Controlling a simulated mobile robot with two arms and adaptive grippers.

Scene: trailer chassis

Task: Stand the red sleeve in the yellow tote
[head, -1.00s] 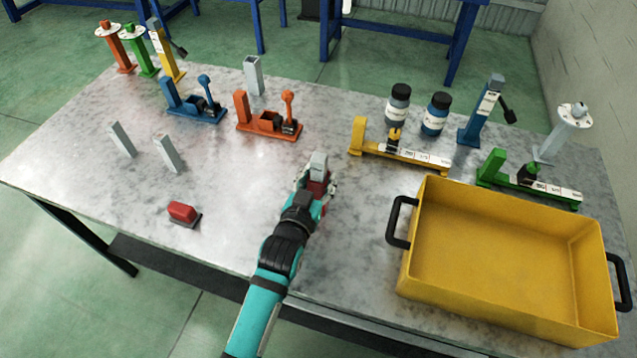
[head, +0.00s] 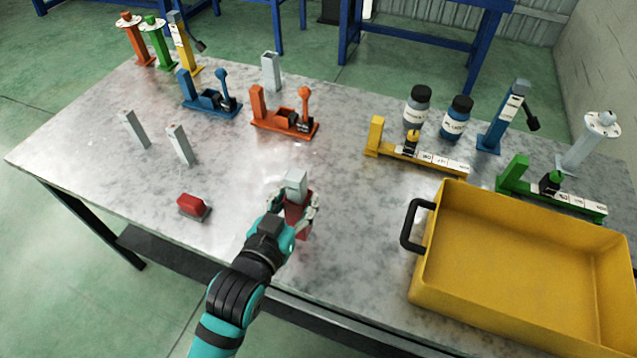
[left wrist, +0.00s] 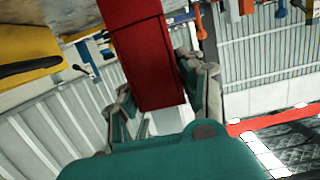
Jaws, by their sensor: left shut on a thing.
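The red sleeve (head: 297,219) is upright or nearly so in my left gripper (head: 296,208), over the table's front middle. A grey square end (head: 296,183) shows at its top; I cannot tell if it is part of the sleeve. The left wrist view shows the long red sleeve (left wrist: 147,58) between the two fingers of my left gripper (left wrist: 155,85). Whether its bottom touches the table is unclear. The yellow tote (head: 470,312) stands to the right, apart from the sleeve, and its visible inside is empty. My right gripper is out of view.
A red block on a grey base (head: 193,207) lies to the left. Grey posts, an orange clamp (head: 285,125) and a blue clamp (head: 208,102) stand farther back. A yellow fixture (head: 415,158) and two bottles stand behind the tote.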

